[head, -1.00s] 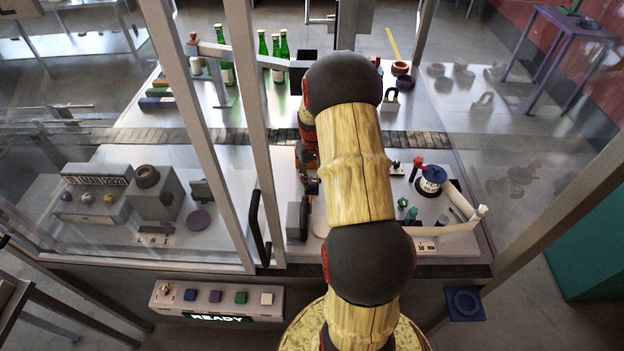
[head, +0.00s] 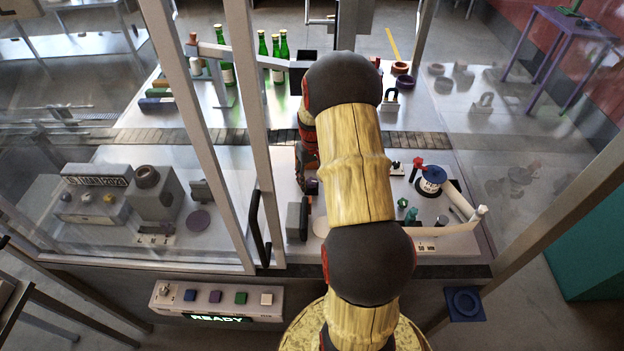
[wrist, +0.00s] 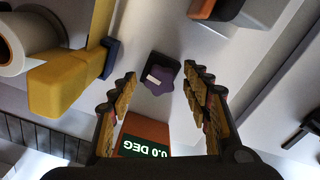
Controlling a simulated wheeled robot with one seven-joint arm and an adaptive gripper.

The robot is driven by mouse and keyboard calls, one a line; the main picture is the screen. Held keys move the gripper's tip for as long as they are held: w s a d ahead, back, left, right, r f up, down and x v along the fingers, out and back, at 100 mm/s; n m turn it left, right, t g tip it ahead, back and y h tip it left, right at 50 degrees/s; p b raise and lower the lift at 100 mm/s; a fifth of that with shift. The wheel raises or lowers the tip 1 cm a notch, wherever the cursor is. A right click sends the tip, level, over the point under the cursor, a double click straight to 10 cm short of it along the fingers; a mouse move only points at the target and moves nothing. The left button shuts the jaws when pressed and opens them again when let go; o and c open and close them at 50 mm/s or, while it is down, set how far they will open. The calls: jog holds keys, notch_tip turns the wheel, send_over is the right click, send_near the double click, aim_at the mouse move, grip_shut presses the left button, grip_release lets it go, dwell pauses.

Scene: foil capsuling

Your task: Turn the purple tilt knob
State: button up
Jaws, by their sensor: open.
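The purple tilt knob (wrist: 160,80) is a lobed, star-like knob with a pale mark on its face, on a dark base on the pale machine surface. It shows in the wrist view, upper middle. My gripper (wrist: 159,92) is open, its two ridged fingers either side of the knob in the picture, with no visible contact. How far the fingertips are from the knob I cannot tell. A display reading 0.0 DEG (wrist: 148,142) on an orange-brown block shows between the fingers. In the head view my arm hides the knob and most of my gripper.
A yellow bar (wrist: 62,87) and a white roll (wrist: 22,45) are left in the wrist view; an orange and dark block (wrist: 215,8) is at the top. In the head view, a grey block (head: 298,218) stands near the glass door frame (head: 262,130).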

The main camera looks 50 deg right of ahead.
aim_at(313, 182)
jog(key=shift+r, duration=0.1)
notch_tip(313, 182, up, 12)
dwell(0.5)
jog(key=shift+d, duration=0.1)
dwell(0.5)
